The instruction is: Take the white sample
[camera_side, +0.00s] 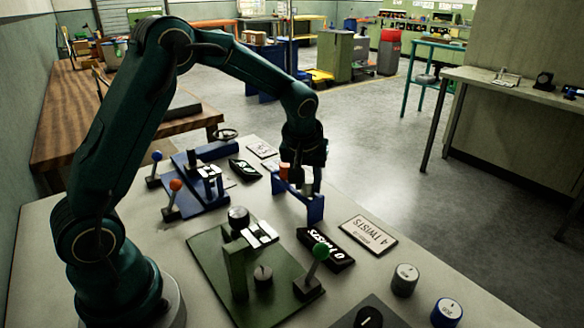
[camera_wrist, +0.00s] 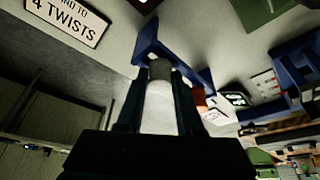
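The white sample (camera_wrist: 159,108) is a pale cylinder with a grey end, between the two dark fingers of my gripper (camera_wrist: 159,88) in the wrist view. The fingers flank it closely, but I cannot tell if both press on it. In the side view my gripper (camera_side: 304,172) points down at a small blue rack (camera_side: 316,208), which also shows in the wrist view (camera_wrist: 147,42). Whether the white sample still touches the rack is unclear.
A "4 TWISTS" sign (camera_side: 368,236) and a black display (camera_side: 326,248) lie nearby. Two cylinders, grey (camera_side: 404,280) and blue (camera_side: 446,312), stand at right. Blue fixtures (camera_side: 205,185) are left.

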